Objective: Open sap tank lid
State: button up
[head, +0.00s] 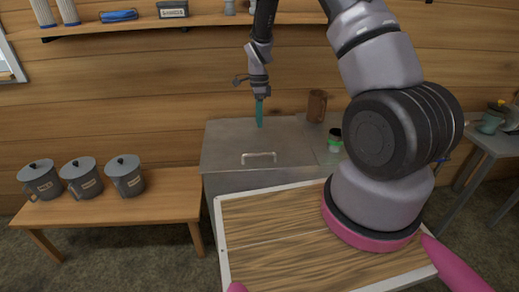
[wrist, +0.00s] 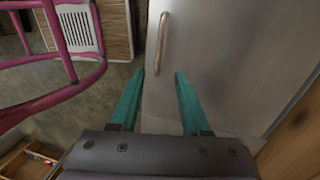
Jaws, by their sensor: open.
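The sap tank (head: 215,183) is a grey metal box against the wooden wall. Its flat lid (head: 225,145) lies level on top, with a metal bar handle (head: 259,156) near the front edge. My gripper (head: 260,122) points down over the rear part of the lid, behind the handle. In the wrist view my gripper (wrist: 157,85) has its two teal fingers spread with nothing between them. The handle (wrist: 161,42) shows beyond the fingertips, nearer the left one, and apart from both. The lid (wrist: 225,55) fills much of that view.
A brown mug (head: 317,106) and a jar with a green band (head: 335,140) stand on the right part of the tank top. Several lidded grey pots (head: 82,178) sit on a wooden bench (head: 165,197) at left. A shelf (head: 200,20) runs along the wall above.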

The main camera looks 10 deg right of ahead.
jog(key=f, duration=0.4)
jog(key=s+f, duration=0.1)
jog(key=f, duration=0.3)
jog(key=s+f, duration=0.1)
jog(key=f, duration=0.3)
jog(key=shift+s+a+f, duration=0.1)
jog(key=shift+s+a, duration=0.05)
jog(key=shift+a, duration=0.05)
grip_shut()
dwell(1.0)
